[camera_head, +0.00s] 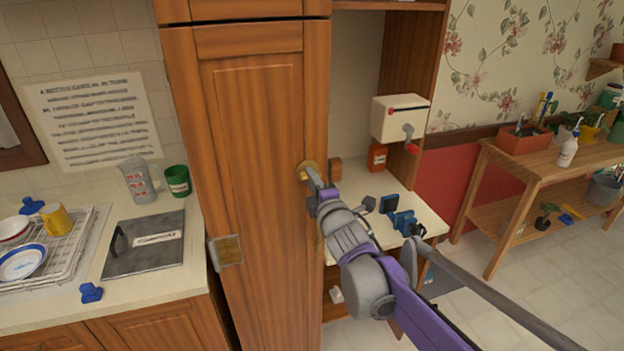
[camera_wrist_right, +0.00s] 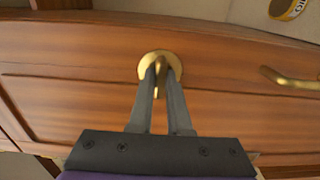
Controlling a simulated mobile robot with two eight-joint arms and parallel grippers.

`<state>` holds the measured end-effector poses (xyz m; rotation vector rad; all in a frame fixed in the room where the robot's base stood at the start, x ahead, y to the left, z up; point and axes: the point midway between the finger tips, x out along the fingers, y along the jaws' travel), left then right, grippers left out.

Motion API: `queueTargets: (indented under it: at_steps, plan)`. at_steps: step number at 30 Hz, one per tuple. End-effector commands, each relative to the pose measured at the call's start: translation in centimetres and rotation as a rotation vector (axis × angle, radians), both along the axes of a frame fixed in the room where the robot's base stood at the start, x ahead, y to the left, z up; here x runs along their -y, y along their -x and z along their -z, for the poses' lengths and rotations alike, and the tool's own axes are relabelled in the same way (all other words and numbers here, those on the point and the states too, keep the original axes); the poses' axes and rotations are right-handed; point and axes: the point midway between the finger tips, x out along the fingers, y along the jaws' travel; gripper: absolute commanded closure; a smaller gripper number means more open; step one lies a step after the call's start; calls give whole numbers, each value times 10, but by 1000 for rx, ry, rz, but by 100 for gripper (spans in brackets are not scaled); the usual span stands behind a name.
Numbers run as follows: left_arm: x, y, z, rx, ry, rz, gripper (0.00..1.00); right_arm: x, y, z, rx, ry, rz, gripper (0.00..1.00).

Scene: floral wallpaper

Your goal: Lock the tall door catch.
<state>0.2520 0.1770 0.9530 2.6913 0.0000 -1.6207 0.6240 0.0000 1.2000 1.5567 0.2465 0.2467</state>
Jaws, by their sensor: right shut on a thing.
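The tall wooden door (camera_head: 255,130) is closed in the middle of the head view. Its catch (camera_head: 303,170) is a round brass plate with a small knob near the door's right edge. In the right wrist view the brass catch (camera_wrist_right: 146,66) has its small lever between the two fingers of my right gripper (camera_wrist_right: 160,75). My right gripper is shut on that lever, and its fingers partly hide it. In the head view the right gripper (camera_head: 315,180) meets the catch from the lower right. My left gripper is not in view.
A brass handle (camera_wrist_right: 292,79) is on the door to the right in the wrist view. A wooden block (camera_head: 335,169) sits just right of the catch. A desk (camera_head: 395,190) with blue items stands right; a counter (camera_head: 190,275) with dishes is left.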

Motion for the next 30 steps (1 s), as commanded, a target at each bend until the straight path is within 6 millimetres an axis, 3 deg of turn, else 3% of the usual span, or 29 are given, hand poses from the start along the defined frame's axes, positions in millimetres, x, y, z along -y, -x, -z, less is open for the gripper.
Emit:
queueTargets:
  at_steps: [14,30]
  plan:
    - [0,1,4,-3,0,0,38,0,0,1,-24,-74,0,100]
    - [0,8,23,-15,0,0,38,0,0,2,-166,-511,0,100]
